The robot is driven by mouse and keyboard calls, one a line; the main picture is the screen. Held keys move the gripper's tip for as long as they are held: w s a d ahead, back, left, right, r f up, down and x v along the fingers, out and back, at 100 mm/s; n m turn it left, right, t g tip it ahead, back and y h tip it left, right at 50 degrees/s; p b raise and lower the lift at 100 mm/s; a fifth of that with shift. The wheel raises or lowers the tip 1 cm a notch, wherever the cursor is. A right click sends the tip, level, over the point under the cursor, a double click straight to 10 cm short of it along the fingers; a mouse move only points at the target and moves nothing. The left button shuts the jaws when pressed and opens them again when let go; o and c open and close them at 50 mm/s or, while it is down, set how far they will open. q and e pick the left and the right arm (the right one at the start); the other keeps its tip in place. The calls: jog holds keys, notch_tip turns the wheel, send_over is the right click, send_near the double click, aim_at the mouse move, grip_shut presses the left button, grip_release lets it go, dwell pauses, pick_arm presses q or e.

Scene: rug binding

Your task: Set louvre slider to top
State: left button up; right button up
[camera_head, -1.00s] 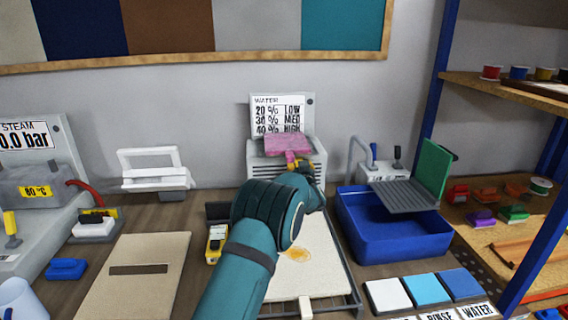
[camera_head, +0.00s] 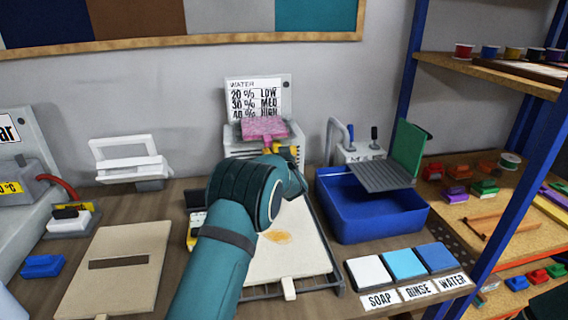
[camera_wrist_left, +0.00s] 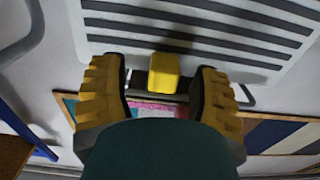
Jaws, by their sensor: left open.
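The white slatted louvre unit (camera_head: 234,149) stands at the back of the bench, partly hidden by my left arm. In the left wrist view its slats (camera_wrist_left: 210,40) fill the upper part. A yellow slider knob (camera_wrist_left: 164,73) sits on a dark slot there. My left gripper (camera_wrist_left: 160,80) is open, with one finger on each side of the knob. A gap shows on both sides. In the head view the yellow fingers of my left gripper (camera_head: 283,150) are at the front of the unit, mostly behind my arm. My right gripper is not in view.
A pink pad (camera_head: 264,127) is at the unit's top, below a WATER sign (camera_head: 258,98). A blue basin (camera_head: 372,222) stands to the right, with a grey ribbed board (camera_head: 380,178) over it. A pale stained mat (camera_head: 290,262) lies in front.

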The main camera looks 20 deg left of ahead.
pick_arm(q)
jog(key=v, duration=1)
jog(key=shift+s+d, duration=0.1)
